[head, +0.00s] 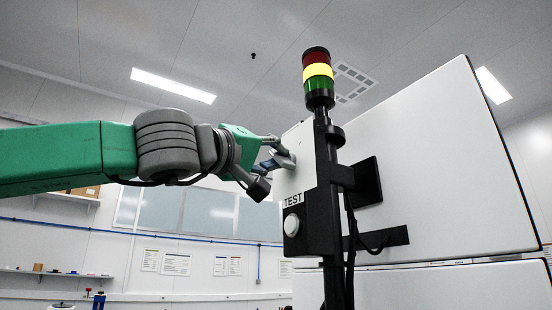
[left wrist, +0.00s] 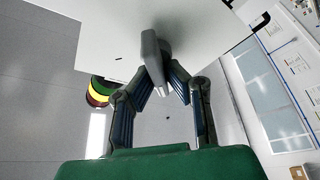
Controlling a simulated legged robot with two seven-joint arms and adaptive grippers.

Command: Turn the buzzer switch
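The buzzer switch, a grey handle (left wrist: 152,58) on a round dark base, stands out from the white panel in the left wrist view. In the head view the grey handle (head: 284,160) is at the panel's left edge, partly covered by the fingers. My left gripper (head: 270,163) is at the switch; in the left wrist view its two bent fingers (left wrist: 162,85) lean in with their tips on either side of the handle. It looks shut on the handle, though the exact contact is partly hidden. My right gripper is in neither view.
A stack light (head: 318,72) in red, yellow and green stands on a black post right of the gripper; its yellow part looks bright. Below is a black box (head: 317,232) with a TEST label and a white round button (head: 292,225). The white cabinet (head: 440,170) fills the right.

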